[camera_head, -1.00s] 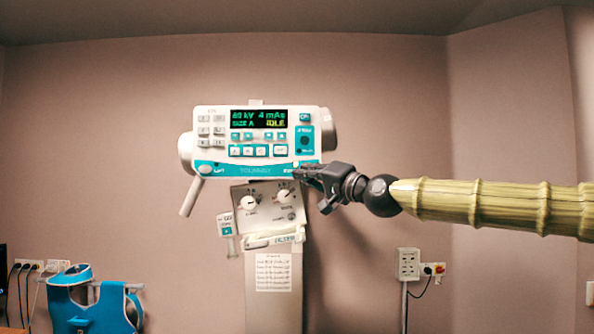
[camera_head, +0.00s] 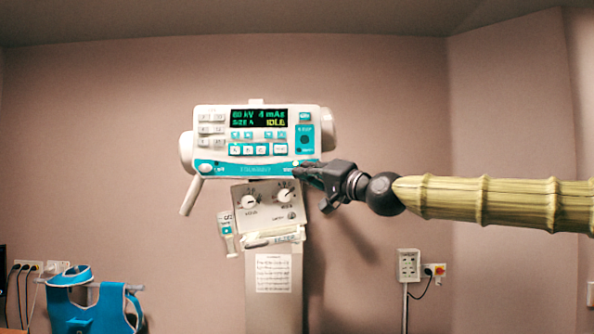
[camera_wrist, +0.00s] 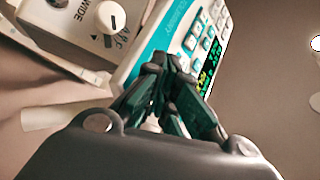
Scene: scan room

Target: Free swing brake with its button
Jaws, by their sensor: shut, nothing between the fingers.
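The X-ray head's control panel (camera_head: 222,140) faces me, with a lit display (camera_head: 258,118) that reads IDLE on its lower line. A teal strip (camera_head: 245,168) runs along its lower edge, with a round white button (camera_head: 205,168) at its left end and a small pale one (camera_head: 296,163) near its right end. My gripper (camera_head: 298,171) is shut and empty, its tips at the right end of this strip. In the wrist view the closed fingertips (camera_wrist: 168,62) lie against or just in front of the panel's teal edge and hide what is under them. I cannot tell whether they touch a button.
Below the panel is a collimator box (camera_head: 268,205) with two knobs; one knob (camera_wrist: 110,17) shows in the wrist view. A handle (camera_head: 190,196) hangs at the panel's left. A blue apron (camera_head: 85,303) hangs lower left. Wall sockets (camera_head: 409,265) are lower right.

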